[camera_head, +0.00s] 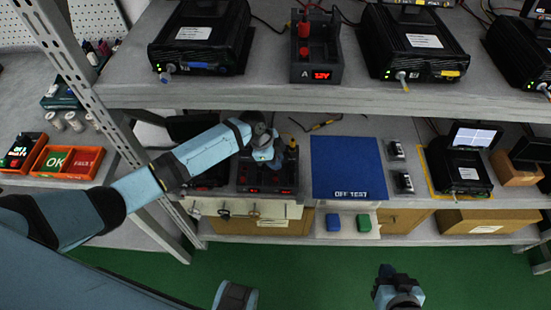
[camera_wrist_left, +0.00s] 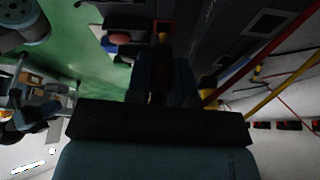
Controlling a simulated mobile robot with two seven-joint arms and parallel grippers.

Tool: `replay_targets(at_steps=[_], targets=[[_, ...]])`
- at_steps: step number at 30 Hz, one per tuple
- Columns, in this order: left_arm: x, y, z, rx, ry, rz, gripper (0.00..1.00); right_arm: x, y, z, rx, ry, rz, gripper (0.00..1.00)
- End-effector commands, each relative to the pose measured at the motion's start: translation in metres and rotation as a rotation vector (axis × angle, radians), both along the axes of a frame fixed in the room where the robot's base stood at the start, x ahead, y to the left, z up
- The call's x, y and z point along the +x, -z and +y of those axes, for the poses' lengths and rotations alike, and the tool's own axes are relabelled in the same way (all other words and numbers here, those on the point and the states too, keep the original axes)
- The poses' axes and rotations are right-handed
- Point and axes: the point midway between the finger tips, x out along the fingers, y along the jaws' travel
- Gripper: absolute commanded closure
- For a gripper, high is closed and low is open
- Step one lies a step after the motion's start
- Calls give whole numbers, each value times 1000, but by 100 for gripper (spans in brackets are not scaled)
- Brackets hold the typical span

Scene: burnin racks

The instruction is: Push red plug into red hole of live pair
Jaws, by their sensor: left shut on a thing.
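My left gripper (camera_head: 268,157) is over a black jack box (camera_head: 266,180) with red displays on the lower shelf. It is shut on a small plug-like thing, mostly hidden in the head view. In the left wrist view, the dark fingers (camera_wrist_left: 165,75) have a yellowish tip (camera_wrist_left: 163,38) between them; its colour as a plug is unclear. I cannot tell whether it touches a hole. A second box marked A (camera_head: 316,74) stands on the upper shelf with red plugs (camera_head: 304,30) in it. My right gripper (camera_head: 399,292) is low in front of the rack, its fingers unclear.
A blue OFF TEST mat (camera_head: 348,165) lies right of the lower jack box. Black units (camera_head: 203,40) stand on the upper shelf, and its edge (camera_head: 300,98) runs above my left forearm. Orange bins (camera_head: 68,160) are at left. Red and yellow cables (camera_wrist_left: 262,82) cross the wrist view.

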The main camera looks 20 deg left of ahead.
Motion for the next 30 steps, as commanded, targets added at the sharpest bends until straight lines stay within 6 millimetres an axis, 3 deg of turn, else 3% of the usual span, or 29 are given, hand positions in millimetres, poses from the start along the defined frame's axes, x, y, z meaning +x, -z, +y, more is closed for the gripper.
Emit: replay_targets(at_steps=[8, 30], targets=[[0, 0, 0, 0, 0, 0, 94, -6, 5, 0, -1, -1, 13, 100], [0, 9, 0, 0, 0, 0, 94, 3, -1, 4, 12, 8, -6, 100]])
